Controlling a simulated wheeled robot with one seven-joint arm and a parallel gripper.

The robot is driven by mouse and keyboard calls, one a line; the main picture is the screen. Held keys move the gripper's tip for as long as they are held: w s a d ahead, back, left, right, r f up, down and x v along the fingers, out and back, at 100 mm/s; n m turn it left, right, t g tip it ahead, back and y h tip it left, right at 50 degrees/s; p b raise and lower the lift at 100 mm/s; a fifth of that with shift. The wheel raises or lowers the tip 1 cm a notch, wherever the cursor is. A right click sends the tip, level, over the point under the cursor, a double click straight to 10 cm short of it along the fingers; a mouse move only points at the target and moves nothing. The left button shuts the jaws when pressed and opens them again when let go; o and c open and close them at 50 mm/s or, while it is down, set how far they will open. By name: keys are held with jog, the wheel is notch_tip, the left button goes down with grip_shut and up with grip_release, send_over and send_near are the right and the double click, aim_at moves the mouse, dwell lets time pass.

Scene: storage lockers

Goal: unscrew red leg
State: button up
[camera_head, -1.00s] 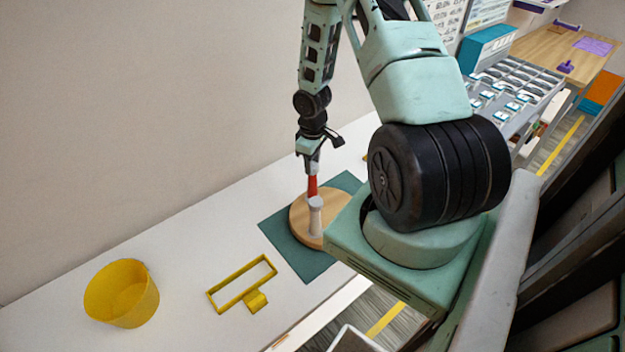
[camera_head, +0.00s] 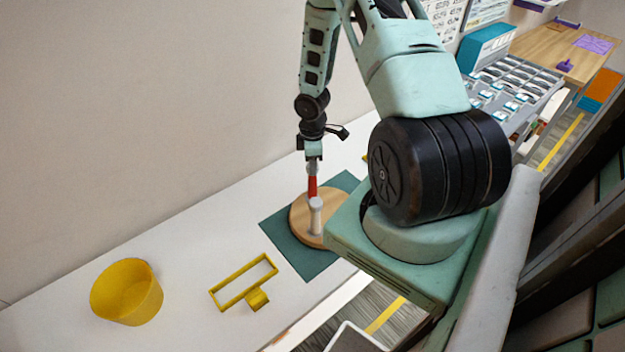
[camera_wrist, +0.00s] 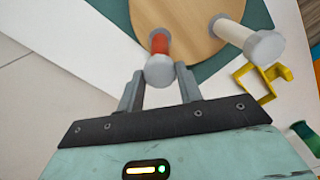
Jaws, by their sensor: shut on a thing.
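The red leg (camera_head: 312,186) stands upright on the round wooden disc (camera_head: 299,222), which lies on a dark green mat (camera_head: 318,267). My gripper (camera_head: 313,168) points down from above and is shut on the top of the red leg. In the wrist view the red leg (camera_wrist: 160,44) has a grey end cap that sits between the two fingers of my gripper (camera_wrist: 159,84). A white leg (camera_head: 316,218) stands on the same disc, in front of the red one; it also shows in the wrist view (camera_wrist: 236,34). The far part of the disc is partly hidden.
A yellow bin (camera_head: 127,293) stands at the left of the white table (camera_head: 205,255). A yellow frame-shaped holder (camera_head: 246,284) lies between bin and mat. The table between them is clear. A wall runs along the back. A rack of trays (camera_head: 520,85) stands at the far right.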

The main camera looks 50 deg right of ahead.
jog(key=shift+r, duration=0.1)
dwell(0.3)
jog(key=shift+r+p, duration=1.9)
jog(key=shift+r, duration=0.1)
